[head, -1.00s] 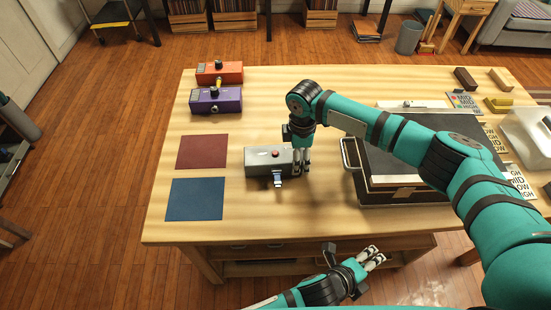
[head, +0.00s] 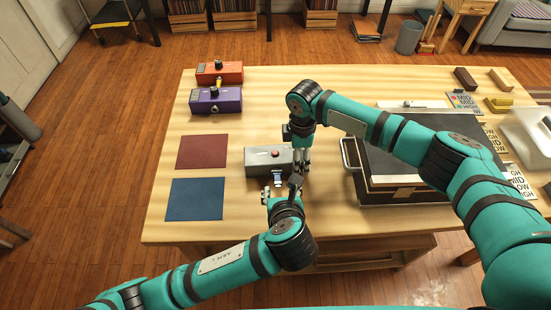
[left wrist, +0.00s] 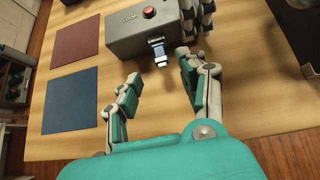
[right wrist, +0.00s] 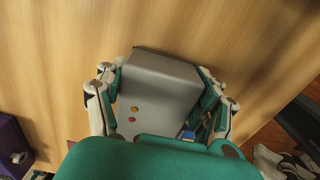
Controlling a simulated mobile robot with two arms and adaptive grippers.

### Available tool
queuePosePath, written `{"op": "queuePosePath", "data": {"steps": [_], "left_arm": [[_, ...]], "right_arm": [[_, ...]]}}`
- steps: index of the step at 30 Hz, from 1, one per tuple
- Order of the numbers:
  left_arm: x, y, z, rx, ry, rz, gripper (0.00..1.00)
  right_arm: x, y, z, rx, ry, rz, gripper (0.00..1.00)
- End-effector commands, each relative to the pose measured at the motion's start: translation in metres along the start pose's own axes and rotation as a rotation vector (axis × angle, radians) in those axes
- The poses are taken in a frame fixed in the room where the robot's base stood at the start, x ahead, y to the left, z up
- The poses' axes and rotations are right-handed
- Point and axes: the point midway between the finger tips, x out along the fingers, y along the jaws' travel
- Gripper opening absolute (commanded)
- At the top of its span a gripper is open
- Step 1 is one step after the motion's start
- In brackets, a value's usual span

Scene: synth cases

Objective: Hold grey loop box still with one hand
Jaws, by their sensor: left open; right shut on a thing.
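The grey loop box (head: 262,161) sits on the table, with a red button on top and a blue-and-silver plug-like piece (left wrist: 159,52) at its front side. My right gripper (head: 302,163) is shut on the box's right end. In the right wrist view its fingers lie on either side of the grey box (right wrist: 165,78). My left gripper (head: 281,190) is open and empty, just in front of the box. In the left wrist view its fingers (left wrist: 158,76) stand apart, with the blue-and-silver piece ahead between them.
An orange box (head: 232,74) and a purple box (head: 228,101) stand at the back left. A red mat (head: 202,152) and a blue mat (head: 195,199) lie left of the grey box. A black case (head: 400,135) stands to the right, beneath my right arm.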

Motion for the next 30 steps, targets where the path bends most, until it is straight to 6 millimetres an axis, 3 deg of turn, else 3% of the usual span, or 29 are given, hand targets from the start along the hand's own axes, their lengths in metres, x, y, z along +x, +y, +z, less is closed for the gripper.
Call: {"op": "queuePosePath", "data": {"steps": [15,30], "left_arm": [[0.068,0.0,0.0,-0.002,0.0,0.0,0.42],[0.078,-0.001,0.0,-0.003,0.0,-0.003,0.4]], "right_arm": [[0.001,-0.001,0.0,-0.001,-0.001,-0.003,0.29],[0.001,-0.001,0.0,-0.001,-0.001,-0.004,0.29]]}}
